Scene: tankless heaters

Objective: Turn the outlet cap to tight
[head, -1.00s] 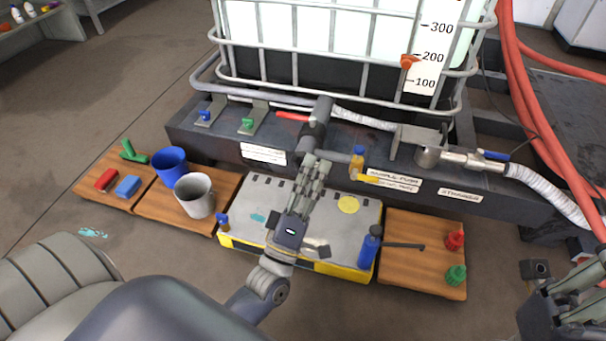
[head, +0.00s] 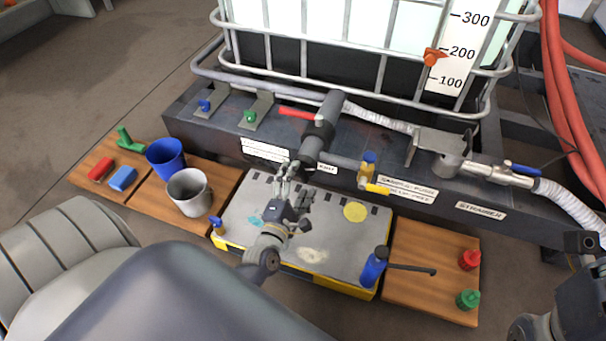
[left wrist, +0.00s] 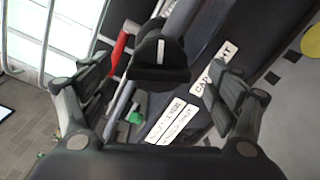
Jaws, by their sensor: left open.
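The outlet cap (head: 307,160) is the dark end of the thick grey outlet pipe (head: 326,115) below the caged tank. In the left wrist view the black cap (left wrist: 158,76) faces me, with a white mark line on it. My left gripper (head: 287,178) is open just in front of and left of the cap in the head view. In the left wrist view its spread fingers (left wrist: 158,85) stand on either side of the cap, apart from it. My right gripper (head: 570,305) is partly cut off at the lower right; its fingers do not show clearly.
A red valve handle (head: 297,113) sits on the outlet pipe. A yellow-handled tap (head: 375,187) is to its right. Below are a grey-topped yellow platform (head: 340,235), blue (head: 166,158) and grey (head: 188,193) buckets, and a blue bottle (head: 374,268).

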